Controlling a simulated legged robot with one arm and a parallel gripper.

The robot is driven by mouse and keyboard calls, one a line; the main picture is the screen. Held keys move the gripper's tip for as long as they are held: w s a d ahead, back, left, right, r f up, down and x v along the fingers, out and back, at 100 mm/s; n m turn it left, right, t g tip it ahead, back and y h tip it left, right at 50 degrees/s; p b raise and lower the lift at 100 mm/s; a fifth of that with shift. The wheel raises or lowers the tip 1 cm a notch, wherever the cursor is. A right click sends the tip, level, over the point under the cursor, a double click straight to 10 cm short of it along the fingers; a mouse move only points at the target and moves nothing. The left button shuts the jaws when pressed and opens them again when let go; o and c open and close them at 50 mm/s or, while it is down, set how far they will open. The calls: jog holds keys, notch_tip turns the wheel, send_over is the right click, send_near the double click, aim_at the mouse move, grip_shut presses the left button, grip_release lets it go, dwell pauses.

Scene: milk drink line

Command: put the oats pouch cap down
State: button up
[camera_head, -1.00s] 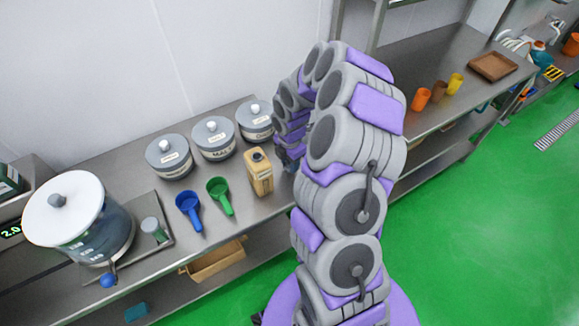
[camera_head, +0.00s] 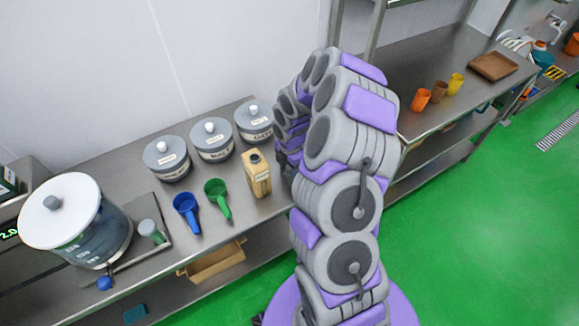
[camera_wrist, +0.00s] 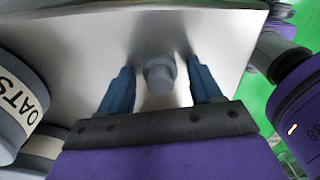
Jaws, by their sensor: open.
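The oats pouch cap (camera_wrist: 159,75), a small round grey cap, is on the bare steel counter (camera_wrist: 90,40) in the wrist view. My gripper (camera_wrist: 161,78) is open, with one blue finger on each side of the cap. Gaps show between the cap and both fingers. In the head view my arm hides the gripper and the cap.
A grey canister labelled OATS (camera_wrist: 18,105) is close on the left in the wrist view. In the head view, lidded canisters (camera_head: 211,139), a tan carton (camera_head: 257,173), a blue scoop (camera_head: 187,207) and a green scoop (camera_head: 217,194) share the counter.

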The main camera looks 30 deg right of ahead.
aim_at(289, 167)
jog(key=shift+r, duration=0.1)
jog(key=shift+d+r, duration=0.1)
jog(key=shift+r, duration=0.15)
notch_tip(289, 167, up, 12)
jog(key=p, duration=0.3)
jog(key=s+a+r+m, duration=0.5)
jog(key=s+a+r, duration=0.2)
jog(key=a+r, duration=0.15)
jog(key=s+a+r+m, duration=0.2)
jog(key=s+m, duration=0.3)
jog(key=s, duration=0.3)
jog(key=s+a+r+m+g, duration=0.1)
jog(key=s+a+r+m, duration=0.1)
jog(key=s+m, duration=0.3)
jog(key=s+a+r+m, duration=0.2)
jog(key=s+m, duration=0.3)
jog(key=s, duration=0.7)
jog(key=shift+s+r+g, duration=0.15)
jog(key=shift+r+g, duration=0.25)
jog(key=shift+r, duration=0.5)
